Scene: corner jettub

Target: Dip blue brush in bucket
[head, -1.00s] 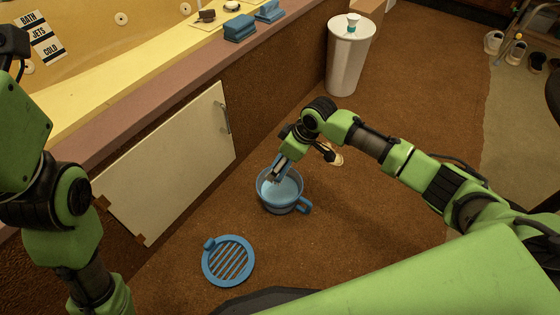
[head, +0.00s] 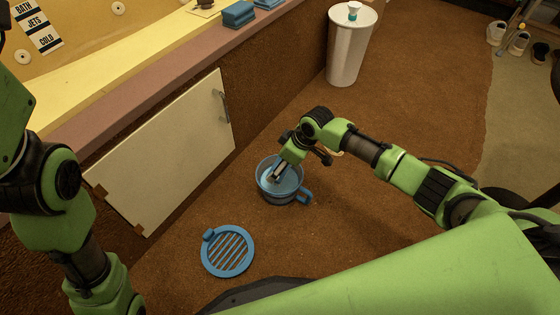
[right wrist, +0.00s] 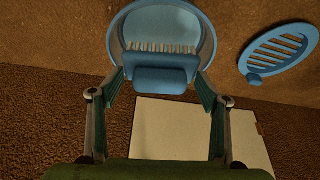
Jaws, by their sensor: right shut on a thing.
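A blue bucket (head: 291,198) with a side handle stands on the brown floor, with pale blue liquid in it. My right gripper (head: 273,178) reaches down into the bucket's mouth. In the right wrist view, my right gripper (right wrist: 161,80) is shut on the blue brush (right wrist: 160,75), a finger on each side. The brush's pale bristles (right wrist: 163,47) point towards the bucket (right wrist: 199,22) and lie over its inside. I cannot tell whether the bristles touch the liquid. In the head view the brush is mostly hidden. My left gripper is out of view.
A round blue grate (head: 250,252) lies on the floor in front of the bucket. A white panel (head: 165,150) with a handle is in the tub's side. A white bin (head: 347,50) stands behind. Blue blocks (head: 238,14) sit on the tub ledge. Floor right of the bin is open.

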